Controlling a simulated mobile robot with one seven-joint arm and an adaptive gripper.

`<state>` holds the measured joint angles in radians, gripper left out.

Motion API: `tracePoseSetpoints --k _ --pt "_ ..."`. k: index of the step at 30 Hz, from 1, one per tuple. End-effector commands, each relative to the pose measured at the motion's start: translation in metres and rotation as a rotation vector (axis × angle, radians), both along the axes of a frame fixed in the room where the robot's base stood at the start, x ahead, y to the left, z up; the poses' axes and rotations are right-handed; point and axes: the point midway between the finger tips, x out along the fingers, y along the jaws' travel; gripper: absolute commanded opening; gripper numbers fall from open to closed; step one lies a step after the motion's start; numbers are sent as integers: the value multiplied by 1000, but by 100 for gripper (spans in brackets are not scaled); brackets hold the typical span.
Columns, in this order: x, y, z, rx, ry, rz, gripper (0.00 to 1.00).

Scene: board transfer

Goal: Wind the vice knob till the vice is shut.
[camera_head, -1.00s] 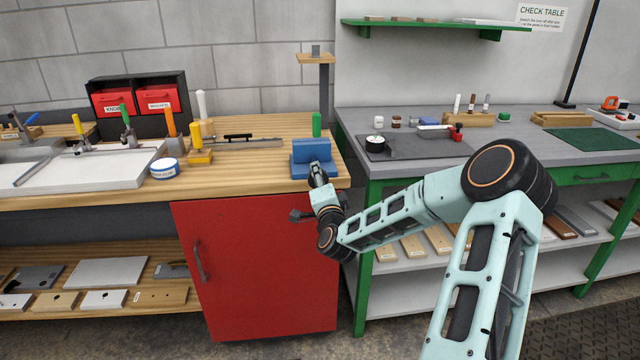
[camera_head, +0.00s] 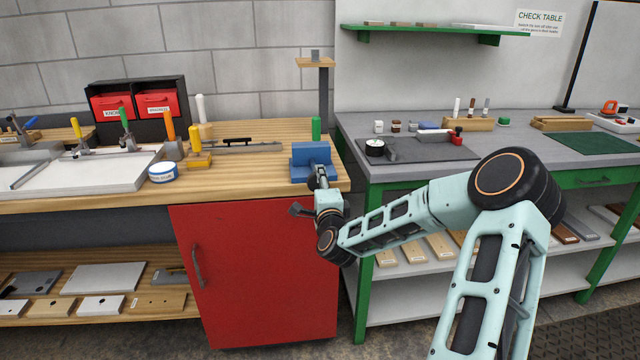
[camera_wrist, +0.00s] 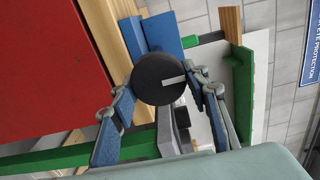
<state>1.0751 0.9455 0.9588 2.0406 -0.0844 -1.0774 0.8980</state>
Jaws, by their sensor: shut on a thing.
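The blue vice (camera_head: 310,153) stands at the right front corner of the wooden bench. It also shows in the wrist view (camera_wrist: 164,32) behind its knob. The knob (camera_wrist: 155,80) is a black disc with a white mark that points right in the wrist view. My gripper (camera_wrist: 161,84) has one finger on each side of the knob and is shut on it. In the head view, my gripper (camera_head: 321,178) is in front of the vice and hides the knob. The gap between the vice jaws cannot be made out clearly.
A green cylinder (camera_head: 316,128) stands behind the vice and a post with a wooden top (camera_head: 315,60) rises there. The red cabinet door (camera_head: 255,270) is below the bench. The grey table (camera_head: 440,165) stands to the right across a narrow gap.

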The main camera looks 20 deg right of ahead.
Motion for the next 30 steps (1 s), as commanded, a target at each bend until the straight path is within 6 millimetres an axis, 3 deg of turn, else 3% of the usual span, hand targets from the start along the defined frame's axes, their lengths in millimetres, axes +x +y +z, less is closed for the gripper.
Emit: tracePoseSetpoints --k 4,5,9,20,26,30 --pt "0 1 0 2 0 2 18" --pt "0 1 0 2 0 2 43" --pt "0 1 0 2 0 2 59" --pt "-3 1 0 0 1 1 60" --pt "-25 8 0 0 2 2 60" --pt "-51 15 0 -2 1 2 60"
